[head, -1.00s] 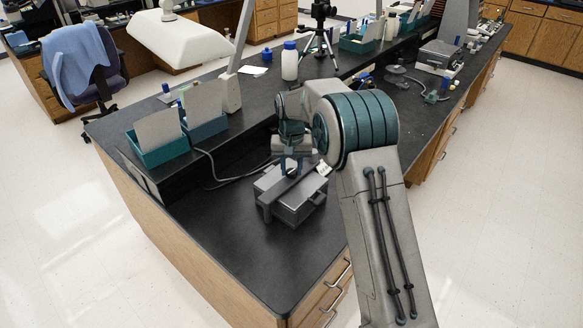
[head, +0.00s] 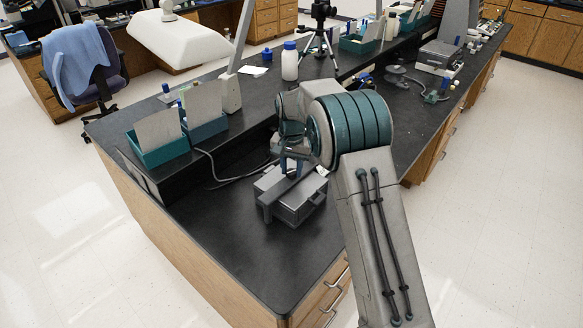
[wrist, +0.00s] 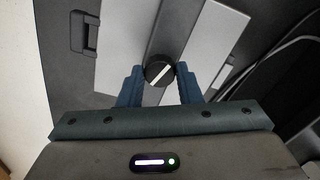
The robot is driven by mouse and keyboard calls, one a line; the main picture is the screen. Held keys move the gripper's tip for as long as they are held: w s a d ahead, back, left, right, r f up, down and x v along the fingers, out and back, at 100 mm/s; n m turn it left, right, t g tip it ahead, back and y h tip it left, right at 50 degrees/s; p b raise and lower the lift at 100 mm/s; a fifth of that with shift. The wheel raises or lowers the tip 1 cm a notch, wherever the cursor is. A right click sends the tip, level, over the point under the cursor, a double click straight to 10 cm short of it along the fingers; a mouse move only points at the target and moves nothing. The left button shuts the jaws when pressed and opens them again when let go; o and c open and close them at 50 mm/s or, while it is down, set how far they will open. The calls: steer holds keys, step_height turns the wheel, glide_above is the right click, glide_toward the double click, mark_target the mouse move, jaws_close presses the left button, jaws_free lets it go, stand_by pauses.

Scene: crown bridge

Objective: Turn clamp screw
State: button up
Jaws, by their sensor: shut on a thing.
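The clamp screw (wrist: 159,71) is a round black knob with a white line across its top, seen in the wrist view. The line slants from lower left to upper right. My gripper (wrist: 160,77) has its blue fingers shut on the knob's two sides. In the head view, my gripper (head: 290,168) is over the grey clamp box (head: 300,205), which stands on the black bench. A dark bar crosses the box top. The knob is hidden there by my gripper.
Teal bins (head: 158,150) with grey sheets stand on the raised shelf at the left. A cable (head: 213,170) runs on the bench behind the box. A white bottle (head: 290,62) and a tripod (head: 320,35) stand farther back. The bench front (head: 250,265) is clear.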

mark_target(292, 171)
steer(key=shift+r, duration=0.1)
steer(key=o, duration=1)
step_height(292, 171, up, 14)
steer(key=shift+f, duration=0.15)
